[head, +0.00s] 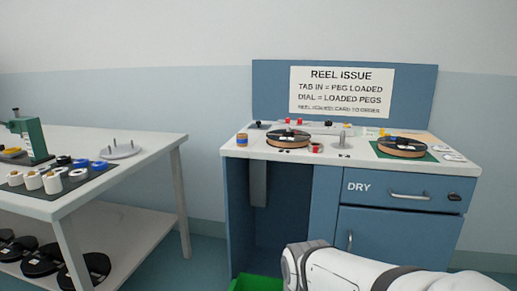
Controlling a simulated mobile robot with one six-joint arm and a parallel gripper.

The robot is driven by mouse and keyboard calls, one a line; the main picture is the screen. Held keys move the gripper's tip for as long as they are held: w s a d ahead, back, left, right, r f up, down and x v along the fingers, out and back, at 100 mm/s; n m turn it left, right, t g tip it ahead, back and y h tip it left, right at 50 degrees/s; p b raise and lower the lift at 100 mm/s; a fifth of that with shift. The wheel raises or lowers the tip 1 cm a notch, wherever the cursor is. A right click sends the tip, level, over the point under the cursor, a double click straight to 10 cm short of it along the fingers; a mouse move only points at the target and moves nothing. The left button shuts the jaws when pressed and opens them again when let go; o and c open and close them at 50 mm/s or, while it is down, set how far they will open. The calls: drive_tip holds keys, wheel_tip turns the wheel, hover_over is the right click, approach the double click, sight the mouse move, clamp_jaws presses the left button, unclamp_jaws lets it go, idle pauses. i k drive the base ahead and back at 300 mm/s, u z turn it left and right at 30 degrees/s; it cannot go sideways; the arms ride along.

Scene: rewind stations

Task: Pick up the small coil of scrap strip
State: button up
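I cannot make out for certain which thing is the small coil of scrap strip. Small round items stand on the top of the blue station: a red-and-pale one (316,147) right of the left reel (288,138), and a blue-and-orange one (242,139) at the left edge. Both are too small to identify. My white arm crosses the bottom right of the head view, in front of the station. My gripper does not show.
The blue station has a drawer marked DRY (385,193) and an open bay at left. A second reel (402,146) lies on a green mat. A white table (150,150) at left holds white rolls and blue rings; black reels (85,270) lie on its lower shelf. A green bin (255,284) shows at the bottom.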

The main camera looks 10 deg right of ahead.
sight(315, 147)
drive_tip(key=u, duration=2.7)
drive_tip(key=k, duration=1.55)
drive_tip(key=z, duration=1.95)
drive_tip(key=i, duration=1)
drive_tip(key=z, duration=0.05)
